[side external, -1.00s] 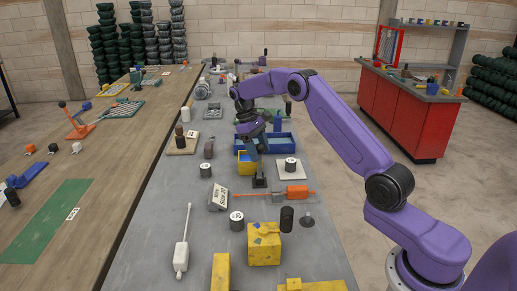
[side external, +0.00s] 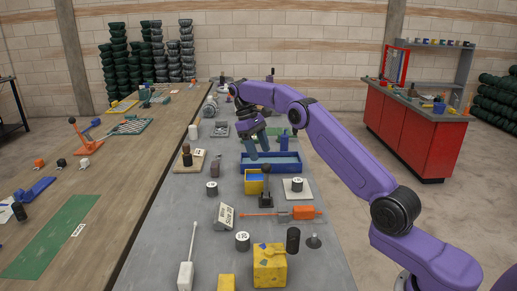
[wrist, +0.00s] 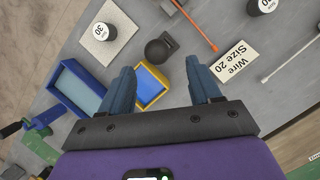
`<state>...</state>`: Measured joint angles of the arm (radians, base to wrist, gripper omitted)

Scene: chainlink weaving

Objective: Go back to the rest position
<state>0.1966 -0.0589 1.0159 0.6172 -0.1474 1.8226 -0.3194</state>
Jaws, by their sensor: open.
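My gripper (side external: 262,147) is at the end of the purple arm, above the grey bench and near the blue tray. In the wrist view my gripper (wrist: 163,82) has its two blue fingers spread wide with nothing between them that it holds. A yellow bin with blue inside (side external: 254,187) stands on the bench below and in front of the gripper; it also shows between the fingers in the wrist view (wrist: 151,87). A black knobbed post (side external: 265,187) stands beside the bin. The rest position itself is not marked in any view.
A blue tray (side external: 272,168) lies behind the bin. A "Wire Size 20" sign (side external: 225,215), a white plate with a weight (side external: 298,189), an orange-handled tool (side external: 303,212) and a yellow block (side external: 269,265) stand nearer. The air above the bench is free.

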